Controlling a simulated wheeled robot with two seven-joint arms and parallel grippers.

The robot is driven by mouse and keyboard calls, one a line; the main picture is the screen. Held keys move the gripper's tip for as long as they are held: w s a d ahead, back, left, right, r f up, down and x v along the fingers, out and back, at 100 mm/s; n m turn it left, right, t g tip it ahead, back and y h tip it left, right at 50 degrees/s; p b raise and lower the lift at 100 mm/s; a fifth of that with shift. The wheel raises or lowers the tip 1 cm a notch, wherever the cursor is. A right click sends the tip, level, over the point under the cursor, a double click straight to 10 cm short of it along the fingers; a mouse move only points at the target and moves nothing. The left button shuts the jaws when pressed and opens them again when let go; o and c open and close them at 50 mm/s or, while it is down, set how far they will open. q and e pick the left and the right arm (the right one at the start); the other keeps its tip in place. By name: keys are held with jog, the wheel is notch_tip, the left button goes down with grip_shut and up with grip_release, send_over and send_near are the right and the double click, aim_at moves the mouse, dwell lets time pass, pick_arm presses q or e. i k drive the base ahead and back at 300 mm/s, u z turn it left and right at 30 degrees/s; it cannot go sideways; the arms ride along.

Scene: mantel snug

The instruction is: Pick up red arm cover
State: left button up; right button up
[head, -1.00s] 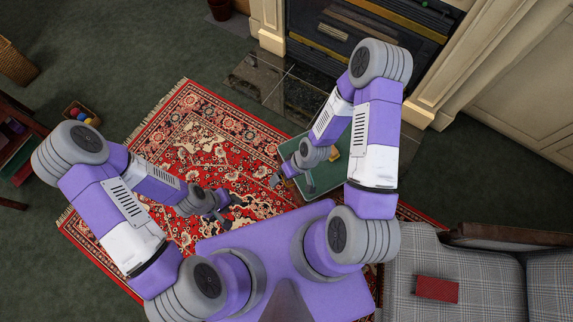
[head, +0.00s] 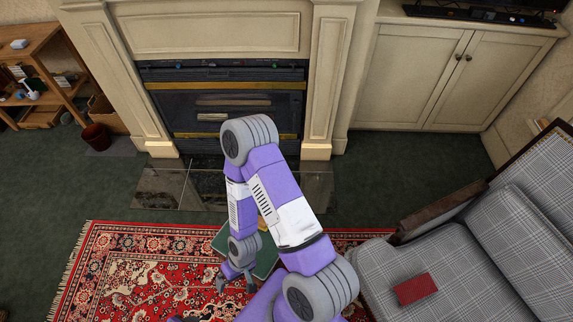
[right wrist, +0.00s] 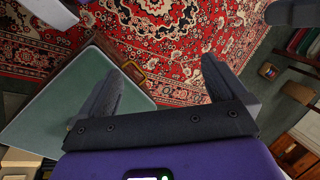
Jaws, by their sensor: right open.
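The red arm cover (head: 415,289) is a small flat red rectangle lying on the grey plaid sofa seat (head: 460,275) at the lower right of the head view. My right gripper (head: 236,283) is left of the sofa, over the rug beside a green-topped table, well apart from the cover. In the right wrist view its two dark fingers (right wrist: 166,74) are spread with nothing between them. The cover does not show in that view.
The small green-topped table (head: 266,258) stands partly behind my right arm; its top also fills the left of the wrist view (right wrist: 70,105). The sofa's brown-edged arm (head: 440,210) rises behind the seat. The patterned rug (head: 130,270) and the fireplace (head: 225,105) lie to the left and ahead.

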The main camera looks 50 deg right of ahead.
aim_at(412, 291)
jog(key=z, duration=0.3)
jog(key=k, duration=0.6)
jog(key=z, duration=1.55)
jog(key=k, duration=0.8)
jog(key=i, duration=0.45)
